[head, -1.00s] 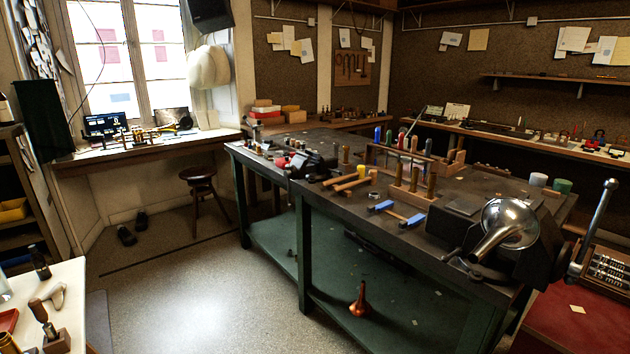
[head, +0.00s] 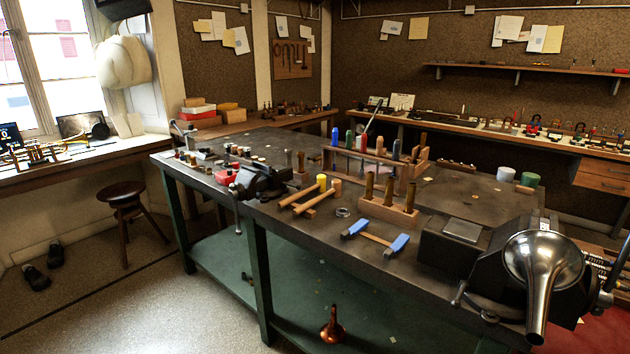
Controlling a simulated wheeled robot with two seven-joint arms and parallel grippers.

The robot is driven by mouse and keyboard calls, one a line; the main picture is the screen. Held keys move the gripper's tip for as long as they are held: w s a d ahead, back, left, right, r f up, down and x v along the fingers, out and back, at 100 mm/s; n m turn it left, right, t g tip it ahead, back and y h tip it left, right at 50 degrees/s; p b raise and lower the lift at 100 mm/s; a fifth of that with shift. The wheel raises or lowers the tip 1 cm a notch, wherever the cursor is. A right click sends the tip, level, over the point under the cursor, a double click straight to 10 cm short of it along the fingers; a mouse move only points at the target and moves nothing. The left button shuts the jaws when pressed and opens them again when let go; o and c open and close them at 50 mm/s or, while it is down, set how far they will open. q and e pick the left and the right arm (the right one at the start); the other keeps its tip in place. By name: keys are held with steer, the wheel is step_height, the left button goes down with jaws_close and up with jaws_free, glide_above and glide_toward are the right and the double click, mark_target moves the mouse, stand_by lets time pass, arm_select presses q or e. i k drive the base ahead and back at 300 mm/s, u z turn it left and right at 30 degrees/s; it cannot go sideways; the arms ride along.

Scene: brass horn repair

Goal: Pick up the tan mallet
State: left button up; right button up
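Two wooden-handled mallets lie side by side on the dark workbench top, left of its middle. One has a yellow head; the other, the tan mallet (head: 324,196), has a tan wooden head at its right end. Its handle slants down to the left, close alongside the yellow-headed mallet (head: 321,182). The two overlap in this view, and I cannot tell whether they touch. Neither of my grippers shows in the head view.
The green-legged workbench (head: 285,232) stands ahead. A black vise (head: 265,181) is left of the mallets. A wooden tool block (head: 388,212) and a blue-ended tool (head: 375,240) are to their right. A stool (head: 122,196) stands on the left.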

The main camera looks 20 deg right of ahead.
mark_target(336, 184)
steer(key=i, duration=0.95)
steer(key=u, duration=0.1)
